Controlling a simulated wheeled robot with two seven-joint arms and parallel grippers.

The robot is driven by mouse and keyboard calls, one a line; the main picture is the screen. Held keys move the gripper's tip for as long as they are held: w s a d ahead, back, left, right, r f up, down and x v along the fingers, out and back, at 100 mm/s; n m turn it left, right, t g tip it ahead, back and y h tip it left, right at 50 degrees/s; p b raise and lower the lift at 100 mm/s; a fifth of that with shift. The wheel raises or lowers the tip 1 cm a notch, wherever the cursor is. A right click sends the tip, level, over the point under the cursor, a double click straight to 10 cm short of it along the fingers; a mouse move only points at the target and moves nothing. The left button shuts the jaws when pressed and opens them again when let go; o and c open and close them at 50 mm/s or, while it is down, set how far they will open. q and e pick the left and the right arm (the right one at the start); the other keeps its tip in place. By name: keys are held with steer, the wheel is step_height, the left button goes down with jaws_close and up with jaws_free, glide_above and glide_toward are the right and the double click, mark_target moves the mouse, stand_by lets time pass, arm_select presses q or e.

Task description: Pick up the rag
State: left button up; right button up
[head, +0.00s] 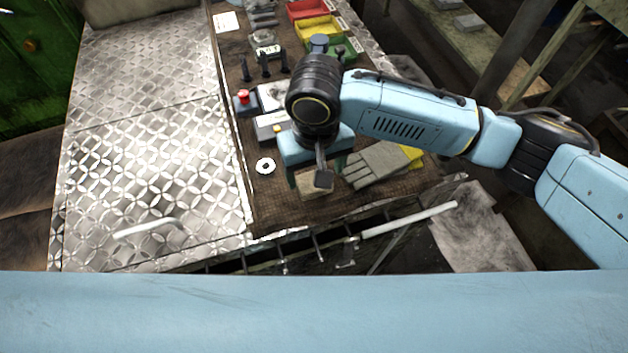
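My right gripper (316,176) reaches in from the right and points down over the brown mat (285,214) on the bench. Its two dark teal fingers are spread wide apart. A small beige piece (312,188), which may be the folded rag, lies below and between the fingers, partly hidden by the gripper. I cannot tell whether the fingers touch it. A grey-green pair of gloves or cloth (385,163) lies just right of the gripper, with a yellow piece (413,155) beside it. My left gripper is not in view.
A white ring-shaped disc (265,166) and a box with a red button (243,97) are left of the gripper. Red (305,9), yellow (318,28) and green bins stand at the back. Bare metal tread plate (150,140) fills the left, with a pale bar-like handle on it.

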steer(key=shift+s+f, duration=0.2)
steer(key=shift+f, duration=1.75)
steer(key=c, duration=0.8)
step_height(320, 180, up, 10)
steer(key=shift+r, duration=0.1)
steer(key=o, duration=0.4)
steer(key=shift+c, duration=1.3)
